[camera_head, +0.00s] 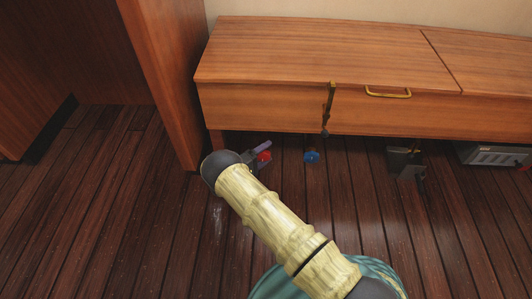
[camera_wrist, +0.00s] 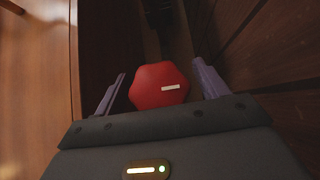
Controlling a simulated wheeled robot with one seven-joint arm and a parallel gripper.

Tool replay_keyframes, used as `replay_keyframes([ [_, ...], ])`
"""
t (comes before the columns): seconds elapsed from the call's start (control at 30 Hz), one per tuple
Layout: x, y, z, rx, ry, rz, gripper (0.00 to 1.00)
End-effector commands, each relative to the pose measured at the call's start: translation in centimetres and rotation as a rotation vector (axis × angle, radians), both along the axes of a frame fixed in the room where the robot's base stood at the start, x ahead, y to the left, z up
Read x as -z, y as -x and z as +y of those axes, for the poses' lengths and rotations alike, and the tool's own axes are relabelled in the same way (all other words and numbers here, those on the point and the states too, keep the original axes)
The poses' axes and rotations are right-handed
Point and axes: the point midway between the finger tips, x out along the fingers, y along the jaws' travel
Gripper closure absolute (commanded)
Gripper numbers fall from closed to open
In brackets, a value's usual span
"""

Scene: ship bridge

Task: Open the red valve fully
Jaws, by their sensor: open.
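The red valve (camera_wrist: 158,86) is a rounded six-sided knob with a white mark on its face, filling the middle of the wrist view. My gripper (camera_wrist: 160,90) is open, with one purple finger on each side of the valve. A gap shows between the valve and the right finger; the left finger is close to it, and I cannot tell if they touch. In the head view the red valve (camera_head: 264,156) shows low under the wooden bench, beside my gripper (camera_head: 262,150). My arm hides part of the surroundings.
A blue valve (camera_head: 311,156) sits to the right of the red one. The wooden bench (camera_head: 330,65) overhangs both. A wooden partition (camera_head: 165,75) stands close on the left. A dark pedal-like fixture (camera_head: 405,160) and a grey box (camera_head: 493,154) lie further right. The plank floor in front is clear.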

Motion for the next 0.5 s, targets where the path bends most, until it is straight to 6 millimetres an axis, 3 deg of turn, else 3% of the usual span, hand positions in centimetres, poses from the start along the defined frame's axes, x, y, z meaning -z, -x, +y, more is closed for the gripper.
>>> replay_keyframes([
  [0.5,-0.2,6.4,6.8,-0.003,-0.001,0.002,0.27],
])
